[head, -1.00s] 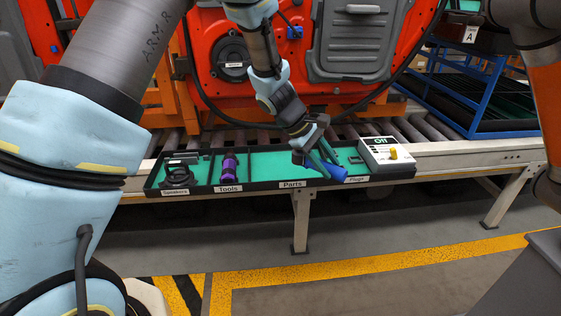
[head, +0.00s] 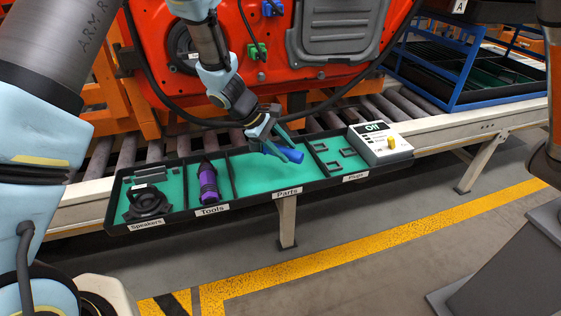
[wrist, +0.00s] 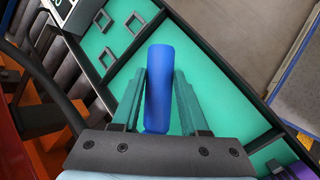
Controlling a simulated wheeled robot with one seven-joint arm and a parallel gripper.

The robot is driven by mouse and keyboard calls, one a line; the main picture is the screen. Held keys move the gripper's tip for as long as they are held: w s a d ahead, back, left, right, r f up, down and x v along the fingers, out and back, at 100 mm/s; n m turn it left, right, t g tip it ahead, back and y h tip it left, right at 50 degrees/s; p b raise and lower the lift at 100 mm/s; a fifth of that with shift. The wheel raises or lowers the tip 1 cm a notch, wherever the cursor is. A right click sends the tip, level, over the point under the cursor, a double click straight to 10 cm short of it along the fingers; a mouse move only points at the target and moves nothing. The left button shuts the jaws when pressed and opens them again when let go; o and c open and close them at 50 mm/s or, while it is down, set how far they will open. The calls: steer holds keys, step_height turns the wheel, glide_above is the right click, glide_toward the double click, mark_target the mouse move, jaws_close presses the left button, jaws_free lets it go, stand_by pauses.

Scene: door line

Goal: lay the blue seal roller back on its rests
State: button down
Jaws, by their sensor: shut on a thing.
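The blue seal roller (head: 287,154) is between the teal fingers of my gripper (head: 275,145), over the Parts compartment (head: 255,182) of the black-rimmed tray. In the wrist view the roller (wrist: 158,85) lies lengthwise between the two fingers of my gripper (wrist: 157,78), its far end sticking out past the tips. My gripper is shut on it. The green floor of the compartment is behind it; I cannot tell how far it is above the floor. I cannot make out the roller's rests in either view.
A dark speaker (head: 148,203) and a purple tool (head: 208,184) lie in the left compartments. The Plugs compartment (head: 338,152) holds small square frames. A white box reading Off (head: 381,143) stands at the tray's right end. The red door (head: 300,85) rises behind the rollers.

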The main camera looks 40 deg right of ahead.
glide_above(284, 175)
steer(key=shift+f, duration=2.45)
steer(key=shift+f, duration=0.1)
steer(key=shift+f, duration=0.1)
steer(key=shift+c, duration=2.1)
jaws_free()
